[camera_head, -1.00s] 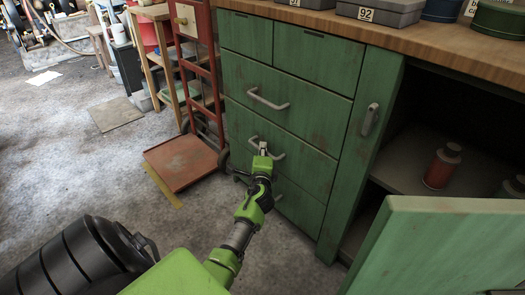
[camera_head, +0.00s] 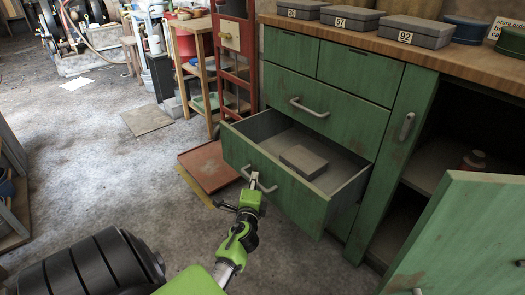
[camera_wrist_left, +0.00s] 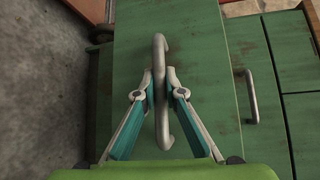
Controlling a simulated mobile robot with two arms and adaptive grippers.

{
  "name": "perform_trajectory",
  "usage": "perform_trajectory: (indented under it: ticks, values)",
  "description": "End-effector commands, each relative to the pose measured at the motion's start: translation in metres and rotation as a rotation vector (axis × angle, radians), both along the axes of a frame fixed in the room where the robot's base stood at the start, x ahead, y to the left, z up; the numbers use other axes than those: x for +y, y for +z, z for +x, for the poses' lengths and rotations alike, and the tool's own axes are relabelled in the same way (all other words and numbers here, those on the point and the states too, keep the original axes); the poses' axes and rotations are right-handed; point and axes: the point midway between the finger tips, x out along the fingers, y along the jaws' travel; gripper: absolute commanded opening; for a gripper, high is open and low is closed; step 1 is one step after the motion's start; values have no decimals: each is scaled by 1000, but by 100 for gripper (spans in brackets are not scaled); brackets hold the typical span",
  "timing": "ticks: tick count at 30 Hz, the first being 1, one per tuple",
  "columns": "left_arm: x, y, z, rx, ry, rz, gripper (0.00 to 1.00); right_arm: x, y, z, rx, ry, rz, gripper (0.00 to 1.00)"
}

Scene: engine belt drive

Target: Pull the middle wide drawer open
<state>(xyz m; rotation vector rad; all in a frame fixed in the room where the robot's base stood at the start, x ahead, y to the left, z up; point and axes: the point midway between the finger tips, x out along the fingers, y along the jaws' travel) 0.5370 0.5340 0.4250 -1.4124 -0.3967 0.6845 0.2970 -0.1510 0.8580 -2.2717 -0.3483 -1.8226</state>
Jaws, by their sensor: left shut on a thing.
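The middle wide drawer (camera_head: 276,190) of the green cabinet stands well open, and a grey box (camera_head: 303,161) lies inside it. Its grey bar handle (camera_head: 262,182) is on the drawer front. My left gripper (camera_head: 253,184) is at this handle; in the left wrist view the two fingers (camera_wrist_left: 160,88) are closed around the handle (camera_wrist_left: 161,120), one on each side. The drawer front (camera_wrist_left: 200,40) fills the middle of that view. My right gripper is not in view.
The wide drawer above (camera_head: 320,112) is shut. At right, a green cabinet door (camera_head: 465,240) stands open towards me. A red hand truck (camera_head: 208,165) is left of the drawer. Open floor (camera_head: 110,185) lies to the left.

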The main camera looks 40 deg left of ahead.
Motion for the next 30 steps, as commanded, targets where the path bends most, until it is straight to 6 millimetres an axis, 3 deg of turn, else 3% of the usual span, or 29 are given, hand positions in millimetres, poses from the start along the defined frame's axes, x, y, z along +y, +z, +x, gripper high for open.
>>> perform_trajectory:
  ticks: [3,9,24,25,27,30]
  values:
    - [0,0,-18,2,-2,-1,0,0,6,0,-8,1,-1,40]
    - [2,0,-36,-1,-3,-1,0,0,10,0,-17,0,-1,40]
    - [2,-1,-41,-1,-4,-2,0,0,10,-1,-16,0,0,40]
    - [2,-1,-41,-1,-4,-2,15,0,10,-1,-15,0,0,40]
    - [2,-1,-41,0,-4,-1,28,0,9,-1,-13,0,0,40]
    - [3,0,-42,0,-3,-1,28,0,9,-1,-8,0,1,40]
